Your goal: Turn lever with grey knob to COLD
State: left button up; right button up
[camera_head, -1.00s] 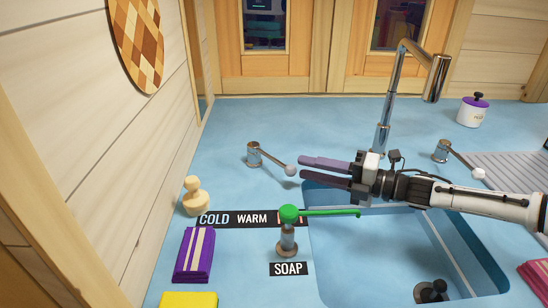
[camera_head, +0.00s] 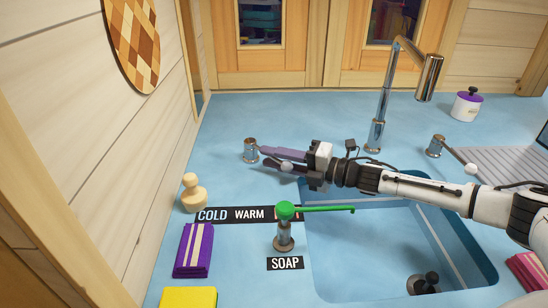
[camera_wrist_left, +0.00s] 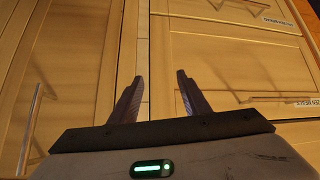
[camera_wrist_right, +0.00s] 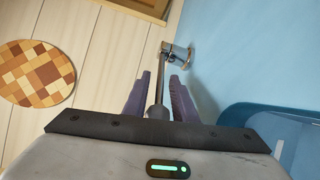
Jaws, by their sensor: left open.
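The lever with the grey knob (camera_head: 286,166) stands left of the sink. Its metal base (camera_head: 250,151) is upright and its arm points right, slightly towards me. My right gripper (camera_head: 274,157) is at this lever, with the fingers along both sides of its arm. In the right wrist view the lever's rod (camera_wrist_right: 159,75) runs between the fingers (camera_wrist_right: 161,83); whether they press on the knob is unclear. The label strip reads COLD (camera_head: 213,215) and WARM (camera_head: 249,214); its right end is partly hidden by the soap pump. My left gripper (camera_wrist_left: 160,78) is open and empty, facing wooden cupboard fronts.
The green-topped soap pump (camera_head: 285,211) stands in front of my right gripper. The sink (camera_head: 370,255) and tall faucet (camera_head: 378,110) are to the right. A wooden stamp-shaped piece (camera_head: 192,194) and purple cloth (camera_head: 193,250) are at left.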

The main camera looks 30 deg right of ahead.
grip_shut()
jog(key=shift+s+a+f+m+h, duration=0.15)
jog(key=shift+a+m+h, duration=0.15)
jog(key=shift+a, duration=0.2)
pick_arm(q)
jog(key=shift+s+f, duration=0.35)
jog(key=shift+f, duration=0.05)
pick_arm(e)
jog(key=shift+a+m+t+h, duration=0.2)
jog(key=shift+m+t+h, duration=0.2)
jog(key=shift+h, duration=0.1)
jog(key=shift+o, duration=0.5)
grip_release()
jog(key=shift+s, duration=0.1)
jog(key=shift+o, duration=0.4)
jog(key=shift+d, duration=0.1)
